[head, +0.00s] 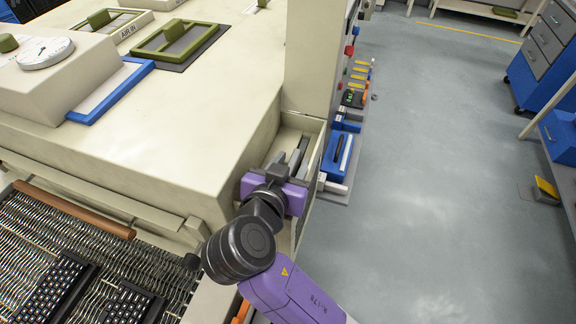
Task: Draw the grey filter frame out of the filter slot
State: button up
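My gripper (297,155) is at the right-hand corner of the large cream machine, its purple body in front of a recessed opening (312,125) that looks like the filter slot. Its dark grey fingers point into this recess, away from the camera. I cannot tell whether they are open or shut, or touching anything. I cannot clearly make out the grey filter frame; the gripper and the recess walls hide much of the inside.
A blue-edged frame (128,88) and a green-handled panel (178,45) lie on the machine top (190,115). A chain conveyor (70,235) with black keyboard parts is at lower left. Blue equipment (338,155) stands just right of the recess.

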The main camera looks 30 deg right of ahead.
jog(key=shift+w+d, duration=0.1)
grip_shut()
jog(key=c, duration=0.6)
grip_release()
grip_shut()
dwell(0.4)
jog(key=shift+r+p, duration=2.15)
jog(key=shift+r, duration=0.85)
notch_tip(320, 180, up, 18)
jog(key=shift+f, duration=0.25)
dwell(1.4)
jog(key=shift+r, duration=0.1)
